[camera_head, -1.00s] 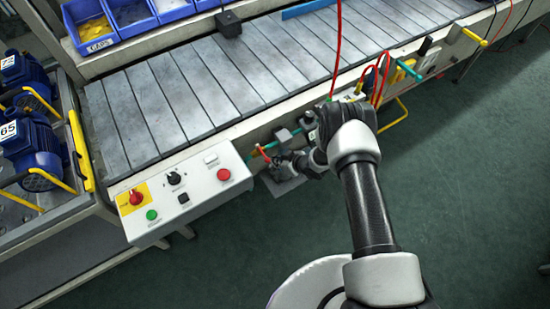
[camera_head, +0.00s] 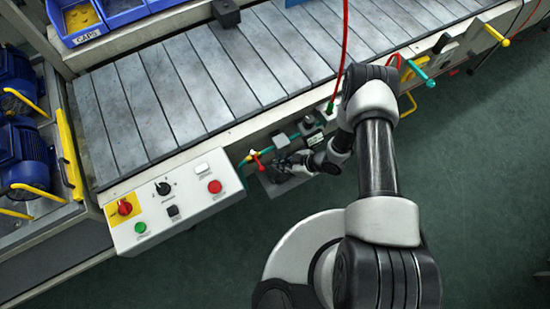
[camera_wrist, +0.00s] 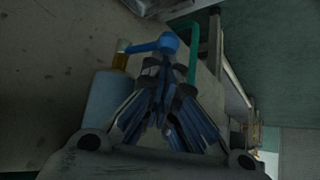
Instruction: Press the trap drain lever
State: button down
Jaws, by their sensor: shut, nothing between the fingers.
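In the wrist view, a blue lever with a round blue end (camera_wrist: 168,42) sticks out from a brass fitting (camera_wrist: 121,58) above a pale blue cylinder (camera_wrist: 106,100). I take this to be the trap drain lever. My gripper (camera_wrist: 164,68) is shut and empty, its fingertips right at the blue end. I cannot tell whether they touch it. In the head view my gripper (camera_head: 282,170) is low beside the conveyor's front side. The blue lever cannot be made out there.
A green pipe (camera_wrist: 194,55) runs close to the right of the fingers. A red handle (camera_head: 258,162) is just left of my gripper. A control box (camera_head: 174,204) stands farther left, below the slatted conveyor (camera_head: 190,88). Green floor (camera_head: 470,190) is open at the right.

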jog(key=shift+d, duration=0.35)
dwell(0.6)
jog(key=shift+d, duration=0.1)
jog(key=shift+s+d, duration=0.4)
jog(key=shift+d, duration=0.2)
